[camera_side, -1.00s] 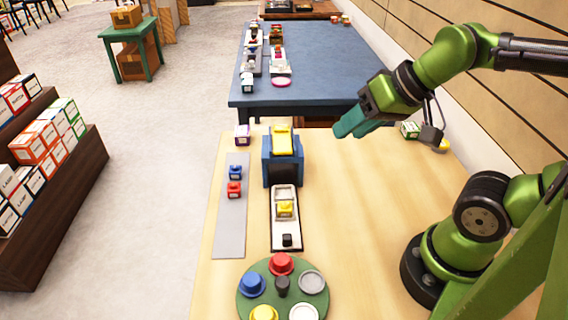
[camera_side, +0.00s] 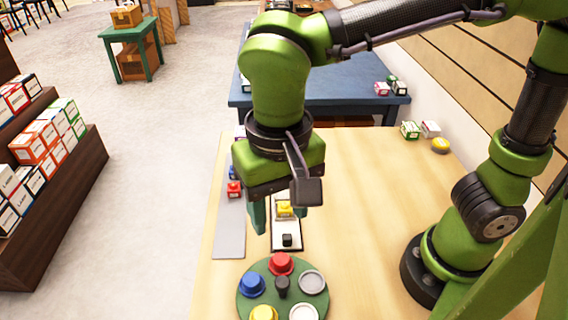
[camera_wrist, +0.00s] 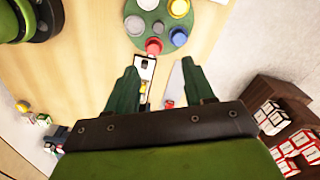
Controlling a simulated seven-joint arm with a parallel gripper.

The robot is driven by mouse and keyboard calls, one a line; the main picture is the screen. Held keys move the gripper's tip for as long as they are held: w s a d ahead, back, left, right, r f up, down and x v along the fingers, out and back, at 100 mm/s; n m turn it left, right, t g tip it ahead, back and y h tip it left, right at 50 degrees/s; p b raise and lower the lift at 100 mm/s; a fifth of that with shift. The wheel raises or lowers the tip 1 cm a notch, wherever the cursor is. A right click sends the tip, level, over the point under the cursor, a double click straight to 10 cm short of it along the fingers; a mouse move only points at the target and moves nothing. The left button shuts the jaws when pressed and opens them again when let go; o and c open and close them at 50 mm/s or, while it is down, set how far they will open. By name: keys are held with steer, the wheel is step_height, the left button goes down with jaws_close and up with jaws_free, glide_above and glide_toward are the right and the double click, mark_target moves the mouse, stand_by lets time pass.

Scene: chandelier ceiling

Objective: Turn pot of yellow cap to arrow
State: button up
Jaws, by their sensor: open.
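A round green turntable (camera_side: 245,290) stands at the front of the wooden table, with a dark knob (camera_side: 282,284) at its middle. Around the knob sit a yellow-capped pot (camera_side: 263,314), cut by the bottom edge, and red, blue, grey and white ones. In the wrist view the yellow cap (camera_wrist: 180,8) is near the top edge. My gripper (camera_side: 279,222) points down above the white tray (camera_side: 287,247), behind the turntable. Its fingers are apart and empty in the wrist view (camera_wrist: 158,70). I cannot make out an arrow.
Small boxes (camera_side: 410,130) and a yellow item (camera_side: 440,145) lie at the back right.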

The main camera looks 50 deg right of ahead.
mark_target(281, 279)
step_height(281, 279, down, 17)
steer(key=shift+d, duration=0.1)
stand_by(0.4)
jaws_close()
